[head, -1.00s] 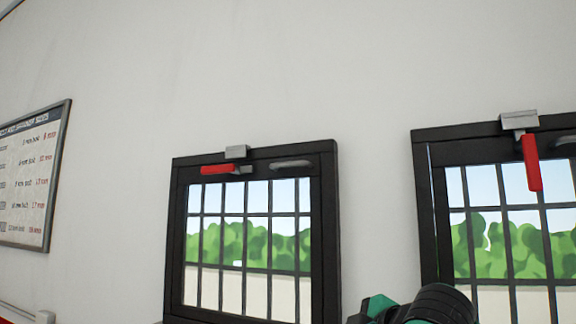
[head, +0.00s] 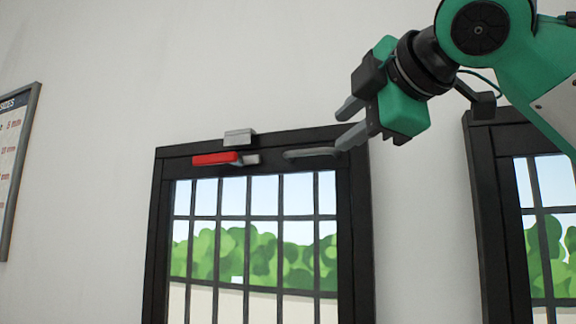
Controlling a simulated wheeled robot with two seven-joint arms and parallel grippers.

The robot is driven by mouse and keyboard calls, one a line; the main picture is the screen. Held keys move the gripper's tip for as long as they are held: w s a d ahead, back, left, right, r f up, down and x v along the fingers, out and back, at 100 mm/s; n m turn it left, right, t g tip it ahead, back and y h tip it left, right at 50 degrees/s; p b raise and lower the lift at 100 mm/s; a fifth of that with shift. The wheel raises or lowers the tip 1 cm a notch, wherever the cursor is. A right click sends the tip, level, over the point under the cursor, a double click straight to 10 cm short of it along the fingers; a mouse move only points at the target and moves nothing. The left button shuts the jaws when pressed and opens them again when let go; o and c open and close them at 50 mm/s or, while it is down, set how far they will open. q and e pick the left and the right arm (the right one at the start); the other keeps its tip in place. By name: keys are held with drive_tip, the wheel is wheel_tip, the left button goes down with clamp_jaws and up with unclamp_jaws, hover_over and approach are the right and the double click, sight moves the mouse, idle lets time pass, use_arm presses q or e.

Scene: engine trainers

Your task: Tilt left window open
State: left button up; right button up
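The left window (head: 362,240) has a black frame with a barred pane and sits against the wall. Its red latch handle (head: 215,158) lies level at the top left of the frame, below a grey bracket (head: 239,138). A grey pull handle (head: 311,153) is on the top rail to the right of the latch. My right gripper (head: 347,123) is at the upper right of this window, fingers pointing left and apart, with nothing between them. Its lower finger is close to the right end of the pull handle; contact cannot be told. My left gripper is out of view.
A second black window (head: 490,200) stands to the right, its top partly hidden by my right arm. A framed wall chart (head: 18,150) hangs at the far left. The wall above and left of the left window is bare.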

sight(311, 151)
drive_tip(key=p+x, duration=0.2)
drive_tip(key=x, duration=0.1)
drive_tip(key=p+x, duration=0.1)
drive_tip(key=x, duration=0.2)
drive_tip(key=r+p+x, duration=0.1)
drive_tip(key=p+x, duration=0.1)
drive_tip(key=x, duration=0.1)
drive_tip(key=shift+w+p, duration=0.3)
drive_tip(key=shift+p+x, duration=0.65)
drive_tip(key=shift+x, duration=0.35)
drive_tip(key=shift+w+a+f, duration=0.2)
drive_tip(key=shift+w+f, duration=0.05)
drive_tip(key=shift+w, duration=0.05)
drive_tip(key=shift+s, duration=0.1)
drive_tip(key=c, duration=0.6)
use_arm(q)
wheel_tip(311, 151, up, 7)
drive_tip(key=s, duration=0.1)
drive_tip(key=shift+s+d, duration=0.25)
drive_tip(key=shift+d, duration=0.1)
use_arm(e)
clamp_jaws()
